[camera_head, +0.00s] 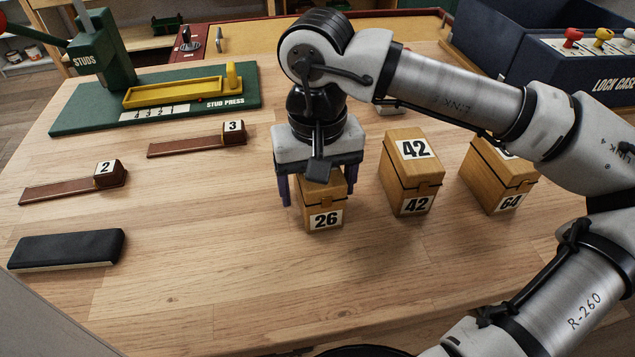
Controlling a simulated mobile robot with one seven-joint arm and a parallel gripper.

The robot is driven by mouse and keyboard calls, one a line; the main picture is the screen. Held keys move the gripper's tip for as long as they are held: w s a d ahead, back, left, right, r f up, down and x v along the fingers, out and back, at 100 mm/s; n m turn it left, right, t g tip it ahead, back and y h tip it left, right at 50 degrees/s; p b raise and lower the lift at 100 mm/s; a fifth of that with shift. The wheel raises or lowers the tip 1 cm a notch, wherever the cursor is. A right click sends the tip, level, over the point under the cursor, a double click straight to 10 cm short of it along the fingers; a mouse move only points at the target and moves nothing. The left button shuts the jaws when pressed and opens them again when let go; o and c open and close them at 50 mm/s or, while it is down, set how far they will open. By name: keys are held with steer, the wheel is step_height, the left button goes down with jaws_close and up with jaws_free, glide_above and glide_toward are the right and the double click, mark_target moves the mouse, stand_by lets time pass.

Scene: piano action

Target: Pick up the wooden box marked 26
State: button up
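The wooden box marked 26 (325,217) stands on the wooden table, its front label facing me. My gripper (317,190) points down over it, with one dark finger to the left of the box and the other to the right. The fingers are spread and straddle the box's upper part. A small gap seems to show at the left finger; whether either finger touches the box I cannot tell. The box's top is mostly hidden behind my gripper.
Wooden boxes marked 42 (411,172) and 64 (497,175) stand to the right. Brown pieces marked 2 (75,184) and 3 (197,139), a black block (66,249) and a green stud press (156,98) are left. A blue lock case (560,50) is back right. The front table is clear.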

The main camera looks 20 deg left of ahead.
steer(key=c, duration=1.2)
